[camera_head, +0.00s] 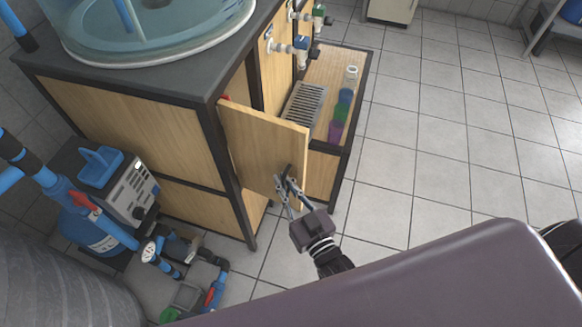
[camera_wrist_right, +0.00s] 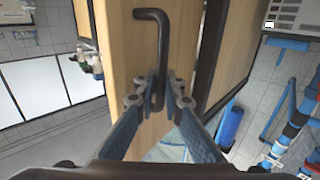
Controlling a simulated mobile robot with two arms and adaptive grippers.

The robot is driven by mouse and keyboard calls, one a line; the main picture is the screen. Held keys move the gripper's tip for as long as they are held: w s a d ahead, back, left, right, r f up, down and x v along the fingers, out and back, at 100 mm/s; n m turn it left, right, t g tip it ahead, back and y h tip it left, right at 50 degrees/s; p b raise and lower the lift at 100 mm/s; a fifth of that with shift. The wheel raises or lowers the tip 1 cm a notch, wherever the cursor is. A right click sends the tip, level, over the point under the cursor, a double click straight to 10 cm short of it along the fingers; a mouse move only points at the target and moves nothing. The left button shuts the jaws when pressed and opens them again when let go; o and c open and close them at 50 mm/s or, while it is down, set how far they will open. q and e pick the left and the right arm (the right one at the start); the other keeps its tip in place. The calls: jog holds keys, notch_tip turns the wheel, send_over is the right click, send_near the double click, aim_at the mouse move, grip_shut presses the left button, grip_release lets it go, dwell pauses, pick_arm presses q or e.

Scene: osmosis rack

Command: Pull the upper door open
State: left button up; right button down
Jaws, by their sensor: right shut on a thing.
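The upper door (camera_head: 258,146) is a light wooden panel on the front of the rack. It stands swung out from the dark frame, partly open. Its black bar handle (camera_wrist_right: 152,52) shows in the right wrist view, running down between my fingertips. My right gripper (camera_head: 287,184) is shut on the handle near the door's free edge. In the right wrist view, the fingers of this gripper (camera_wrist_right: 158,92) close around the handle's lower part, and the handle's upper bend stays free. My left gripper is not in view.
A round clear tank (camera_head: 150,50) stands on the rack's dark top. A shelf with a grey grated tray (camera_head: 304,108) and coloured cups (camera_head: 341,113) lies behind the door. Blue pipes and a grey pump unit (camera_head: 132,190) stand at the left. The tiled floor (camera_head: 430,150) at the right is clear.

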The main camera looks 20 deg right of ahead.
jog(key=c, duration=2.3)
grip_release()
jog(key=shift+c, duration=0.2)
jog(key=shift+s, duration=0.1)
jog(key=s+d, duration=0.2)
jog(key=s, duration=0.9)
jog(key=shift+s+d, duration=0.2)
jog(key=shift+s, duration=0.2)
